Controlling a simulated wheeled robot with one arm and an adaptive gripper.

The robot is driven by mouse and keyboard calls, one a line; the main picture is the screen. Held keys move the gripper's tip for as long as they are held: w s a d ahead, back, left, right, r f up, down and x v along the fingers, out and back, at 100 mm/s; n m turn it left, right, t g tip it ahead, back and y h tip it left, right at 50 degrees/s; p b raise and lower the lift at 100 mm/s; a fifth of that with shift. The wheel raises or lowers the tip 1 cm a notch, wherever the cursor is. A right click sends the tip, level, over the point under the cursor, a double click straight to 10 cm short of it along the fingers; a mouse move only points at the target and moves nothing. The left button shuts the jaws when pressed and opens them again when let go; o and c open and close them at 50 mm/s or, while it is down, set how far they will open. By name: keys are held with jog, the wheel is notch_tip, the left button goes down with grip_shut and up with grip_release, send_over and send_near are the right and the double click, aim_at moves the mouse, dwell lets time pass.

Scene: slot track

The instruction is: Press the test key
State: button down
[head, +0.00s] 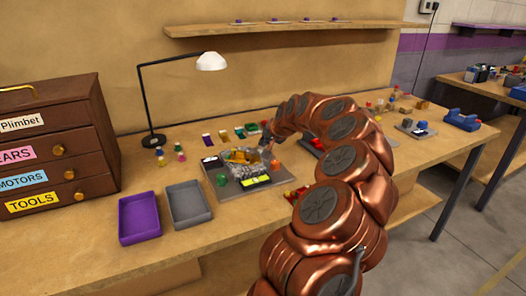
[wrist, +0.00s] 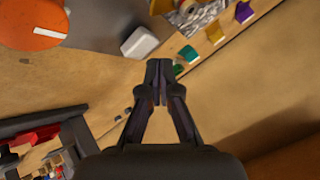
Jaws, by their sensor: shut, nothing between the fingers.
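A grey test board (head: 284,176) sits on the bench and carries a yellow toy car (head: 241,156), a green knob (head: 221,180), an orange knob (head: 275,165) and a yellow-green display (head: 256,182). In the wrist view, a white key-like block (wrist: 140,43) stands at the edge of the grey board; I can read no label on it. The orange knob (wrist: 30,20) with a white mark is at top left. My gripper (wrist: 158,66) is shut and empty, its tips just below and right of the white block in the picture. In the head view my gripper (head: 266,140) is small, at the board's far right.
A purple tray (head: 140,218) and a grey tray (head: 188,204) lie left of the board. A drawer cabinet (head: 50,145) and a lamp (head: 211,61) stand beyond. Several small coloured pieces lie behind the board. Bare bench shows at the front.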

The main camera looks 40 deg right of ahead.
jog(key=shift+f, duration=0.15)
dwell(0.7)
jog(key=shift+f+b, duration=0.3)
jog(key=shift+b, duration=0.1)
jog(key=shift+f+b, duration=0.3)
jog(key=shift+f, duration=0.15)
dwell(0.7)
jog(key=shift+r, duration=0.2)
jog(key=shift+a+r, duration=0.1)
jog(key=shift+r, duration=0.6)
jog(key=shift+r+p, duration=0.8)
jog(key=shift+r, duration=1.75)
